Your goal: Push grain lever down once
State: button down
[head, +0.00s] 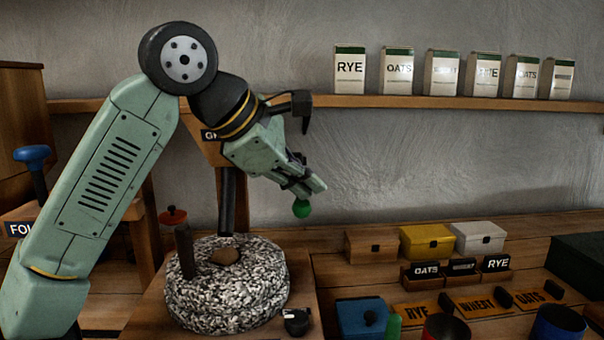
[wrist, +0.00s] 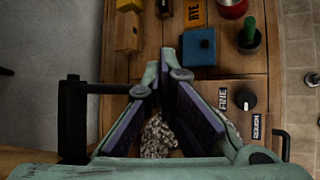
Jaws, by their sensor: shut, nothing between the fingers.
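A green ball knob (head: 301,208) shows just below my fingertips, right of the hopper sign (head: 208,135), which is partly covered so that only its first letters, "G" and perhaps "R", show. The knob looks like the end of the grain lever; its shaft is hidden behind my gripper. My gripper (head: 318,186) is shut and empty, pointing down and right above the knob. Whether it touches the knob I cannot tell. In the wrist view the closed fingers (wrist: 160,74) fill the middle, and I cannot make out the green knob there.
A speckled millstone (head: 226,300) with an upright handle stands below. A black dial (head: 297,321) is beside it. A blue box (head: 361,318), yellow box (head: 427,241) and labelled cards lie on the bench at right. Several grain packets stand on the wall shelf (head: 450,102). Blue-knobbed lever (head: 33,155) at left.

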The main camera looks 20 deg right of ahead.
jog(key=shift+r+p, duration=2.5)
jog(key=shift+r, duration=0.25)
jog(key=shift+r, duration=0.1)
jog(key=shift+r+p, duration=1.15)
jog(key=shift+r, duration=1.25)
